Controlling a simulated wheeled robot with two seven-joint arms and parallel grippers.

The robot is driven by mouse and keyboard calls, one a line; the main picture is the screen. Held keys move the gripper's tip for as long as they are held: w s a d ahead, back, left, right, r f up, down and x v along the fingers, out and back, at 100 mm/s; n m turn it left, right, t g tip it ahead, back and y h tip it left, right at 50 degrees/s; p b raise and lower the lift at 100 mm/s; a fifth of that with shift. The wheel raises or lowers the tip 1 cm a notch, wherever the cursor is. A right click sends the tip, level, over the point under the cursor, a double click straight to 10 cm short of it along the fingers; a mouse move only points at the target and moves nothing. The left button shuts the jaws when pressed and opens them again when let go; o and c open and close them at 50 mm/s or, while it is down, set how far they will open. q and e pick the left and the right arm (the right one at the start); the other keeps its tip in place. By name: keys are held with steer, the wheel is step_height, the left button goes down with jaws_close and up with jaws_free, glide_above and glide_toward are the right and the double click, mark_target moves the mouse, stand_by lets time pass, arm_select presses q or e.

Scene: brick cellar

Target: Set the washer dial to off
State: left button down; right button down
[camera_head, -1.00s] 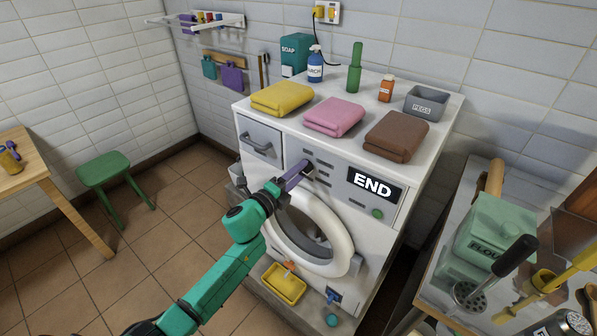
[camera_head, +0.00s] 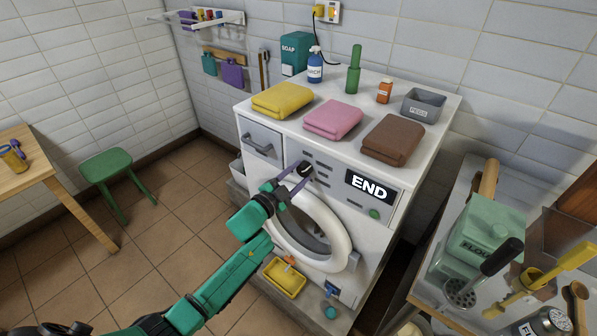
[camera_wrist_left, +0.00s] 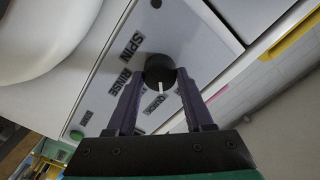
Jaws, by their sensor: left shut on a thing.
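The white washer (camera_head: 376,235) stands against the tiled wall, and its display (camera_head: 372,186) reads END. Its round black dial (camera_head: 304,169) sits on the front panel, left of the display. In the left wrist view the dial (camera_wrist_left: 160,68) has a white pointer line towards the lower side, beside the QUICK label. SPIN and RINSE labels show to its left; I cannot make out an OFF label. My left gripper (camera_head: 297,180) is at the dial, its purple fingers on either side, shut on it. My right gripper is out of view.
Folded yellow (camera_head: 282,99), pink (camera_head: 333,119) and brown (camera_head: 394,139) towels lie on the washer top. The round door (camera_head: 337,250) is below the dial. A counter with a flour tin (camera_head: 482,228) is at the right; a green stool (camera_head: 106,165) stands left on open floor.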

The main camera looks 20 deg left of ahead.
arm_select(q)
steer(key=n+p, duration=0.1)
steer(key=n, duration=0.3)
steer(key=shift+n+p, duration=0.85)
steer(key=shift+n, duration=1.75)
steer(key=shift+f, duration=0.1)
steer(key=shift+c, duration=1.4)
jaws_free()
steer(key=b+v, duration=0.1)
steer(key=v, duration=1.3)
steer(key=shift+s+b, duration=0.3)
